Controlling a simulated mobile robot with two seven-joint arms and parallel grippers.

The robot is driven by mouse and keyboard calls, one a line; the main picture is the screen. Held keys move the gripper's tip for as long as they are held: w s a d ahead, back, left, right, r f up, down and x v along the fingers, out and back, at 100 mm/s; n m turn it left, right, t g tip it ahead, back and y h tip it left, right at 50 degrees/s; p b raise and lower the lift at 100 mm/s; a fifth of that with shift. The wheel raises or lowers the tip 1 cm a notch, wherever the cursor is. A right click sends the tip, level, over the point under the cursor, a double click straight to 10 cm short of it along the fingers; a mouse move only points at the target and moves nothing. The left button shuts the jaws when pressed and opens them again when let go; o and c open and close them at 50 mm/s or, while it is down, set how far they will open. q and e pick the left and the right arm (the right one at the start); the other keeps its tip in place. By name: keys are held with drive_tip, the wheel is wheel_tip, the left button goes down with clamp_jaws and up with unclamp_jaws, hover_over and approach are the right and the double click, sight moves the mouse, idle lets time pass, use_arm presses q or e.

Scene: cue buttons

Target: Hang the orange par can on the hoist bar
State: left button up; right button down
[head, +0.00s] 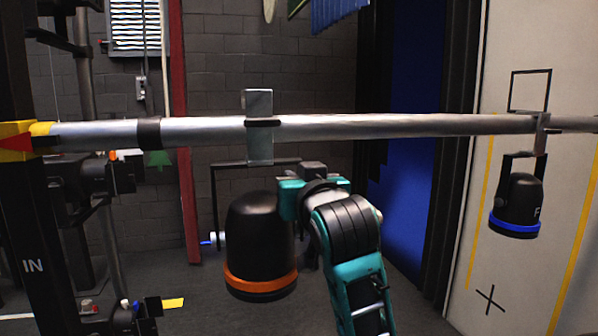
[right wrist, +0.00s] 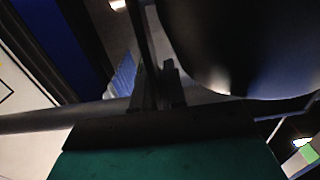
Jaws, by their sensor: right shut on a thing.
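The orange par can (head: 259,240), a black can with an orange ring, is upright just below the hoist bar (head: 370,126). Its black yoke (head: 214,190) rises to a top strip near the lower end of a grey hanger plate (head: 259,148) on the bar. I cannot tell whether yoke and plate touch. My right gripper (head: 303,176) is shut on the yoke at its right side. In the right wrist view, its fingers (right wrist: 157,92) close on a dark strip, with the can body (right wrist: 245,45) at upper right. My left gripper is not in view.
A blue-ringed par can (head: 516,205) hangs at the bar's right from another hanger (head: 541,135). A black post (head: 35,240) marked IN and dark equipment (head: 100,185) stand at left. Open floor shows below the bar.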

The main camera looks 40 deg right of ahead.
use_arm(q)
drive_tip(key=b, duration=0.1)
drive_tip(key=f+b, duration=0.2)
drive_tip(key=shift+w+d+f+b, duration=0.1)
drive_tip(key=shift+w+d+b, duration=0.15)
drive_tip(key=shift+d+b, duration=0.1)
use_arm(e)
drive_tip(key=w+d+f, duration=0.2)
drive_tip(key=w+d, duration=0.1)
drive_tip(key=w, duration=0.2)
drive_tip(key=shift+w+d+f, duration=0.15)
drive_tip(key=shift+w, duration=0.25)
